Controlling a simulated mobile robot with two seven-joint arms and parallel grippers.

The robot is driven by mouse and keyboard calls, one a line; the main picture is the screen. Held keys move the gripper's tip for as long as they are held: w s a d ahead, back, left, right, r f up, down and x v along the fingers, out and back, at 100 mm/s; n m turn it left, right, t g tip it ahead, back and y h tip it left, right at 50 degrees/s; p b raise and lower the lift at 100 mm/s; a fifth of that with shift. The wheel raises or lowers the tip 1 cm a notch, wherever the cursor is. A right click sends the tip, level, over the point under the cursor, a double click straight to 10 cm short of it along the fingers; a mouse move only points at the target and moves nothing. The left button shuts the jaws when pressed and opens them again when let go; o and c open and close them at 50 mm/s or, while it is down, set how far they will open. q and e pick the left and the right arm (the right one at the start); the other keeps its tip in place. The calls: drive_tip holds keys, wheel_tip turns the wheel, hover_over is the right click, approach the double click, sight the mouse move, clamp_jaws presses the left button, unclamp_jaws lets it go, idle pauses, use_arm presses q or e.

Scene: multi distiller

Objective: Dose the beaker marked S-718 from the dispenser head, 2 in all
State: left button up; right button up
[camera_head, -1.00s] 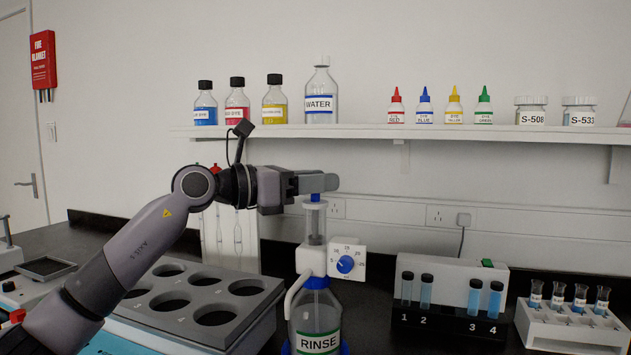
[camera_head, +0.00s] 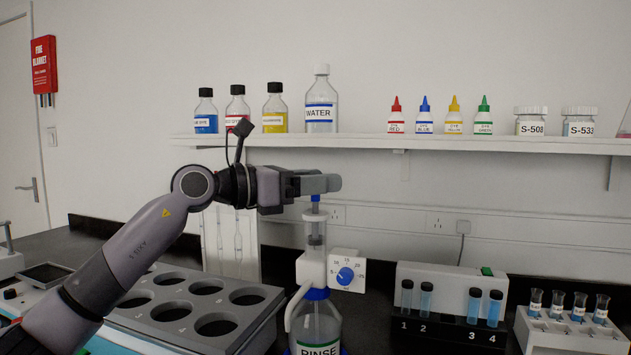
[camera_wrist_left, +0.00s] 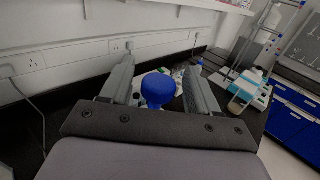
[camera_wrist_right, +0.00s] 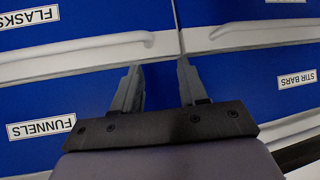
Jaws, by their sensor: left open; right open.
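The dispenser head (camera_head: 313,268) is white with a blue dial and a clear barrel. It sits on a bottle labelled RINSE (camera_head: 316,330). My left gripper (camera_head: 325,183) is at the top of the dispenser's plunger, with some blue of the plunger top (camera_head: 315,198) showing just below the fingers. In the left wrist view the round blue plunger top (camera_wrist_left: 158,88) lies between the two open fingers. My right gripper (camera_wrist_right: 159,68) is open and empty in front of blue drawers. No beaker marked S-718 can be made out in these views.
A grey rack with several round holes (camera_head: 172,313) stands left of the bottle. A numbered vial rack (camera_head: 450,300) and a white rack of small flasks (camera_head: 570,332) stand to the right. A shelf (camera_head: 400,141) with bottles and jars runs behind.

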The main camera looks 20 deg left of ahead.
use_arm(q)
drive_tip(key=b+v, duration=0.1)
drive_tip(key=v, duration=0.6)
